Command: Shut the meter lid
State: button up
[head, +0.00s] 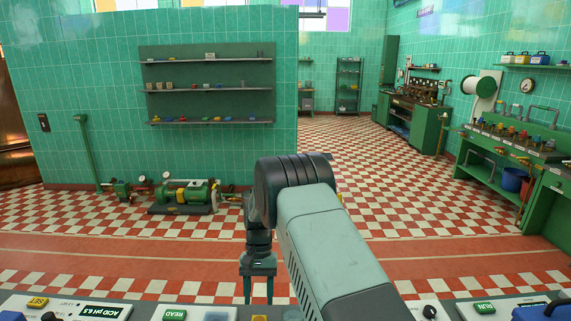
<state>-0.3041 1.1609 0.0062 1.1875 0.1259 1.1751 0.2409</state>
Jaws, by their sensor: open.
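A console (65,299) runs along the bottom edge of the head view. It carries a display reading "ACID pH 6.5" (104,310) and a green READ button (174,314) at the left. I cannot pick out a meter lid; the lower part of the console is cut off by the frame, and my arm covers some of its middle. My gripper (258,295) points down over the console's far edge, right of the READ button. Its two fingers are apart, with nothing seen between them.
A green RUN button (485,308) and a black knob (430,312) sit on the console at the right. A dark blue object (540,311) is at the right corner. The checkered floor (370,190) beyond is open. A green pump (187,195) stands by the wall.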

jog(key=s+a+r+n, duration=0.2)
jog(key=s+a+r, duration=0.2)
jog(key=a+r, duration=0.65)
jog(key=shift+h, duration=0.3)
jog(key=x, duration=0.8)
jog(key=a+x, duration=0.1)
jog(key=x, duration=0.3)
jog(key=shift+w+a+f, duration=0.1)
jog(key=shift+w+f, duration=0.15)
jog(key=shift+f, duration=0.05)
grip_shut()
